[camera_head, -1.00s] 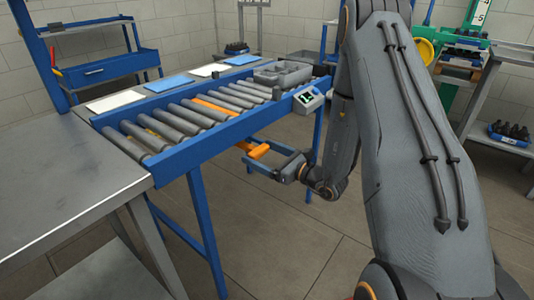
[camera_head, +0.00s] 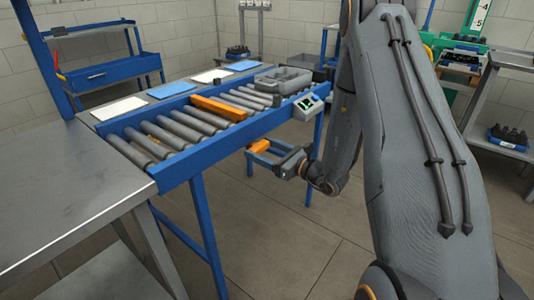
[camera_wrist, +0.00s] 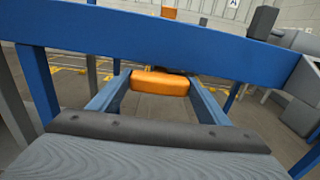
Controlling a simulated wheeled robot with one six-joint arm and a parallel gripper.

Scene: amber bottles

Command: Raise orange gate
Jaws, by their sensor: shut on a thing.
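The orange gate (camera_head: 218,108) stands as a bar above the rollers, across the conveyor; a small part of it shows at the top of the wrist view (camera_wrist: 168,12). Its orange handle (camera_head: 260,146) is below the conveyor's near blue side rail. My gripper (camera_head: 258,149) is shut on this handle, which lies crosswise between the two blue fingers in the wrist view (camera_wrist: 160,83). The link between handle and gate is hidden behind the rail.
The conveyor's blue side rail (camera_head: 230,137) runs just above my gripper. A grey tray (camera_head: 283,80) sits on the far rollers. A control box (camera_head: 307,105) is fixed by the rail. A metal table (camera_head: 70,190) adjoins at left. Open floor lies below my gripper.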

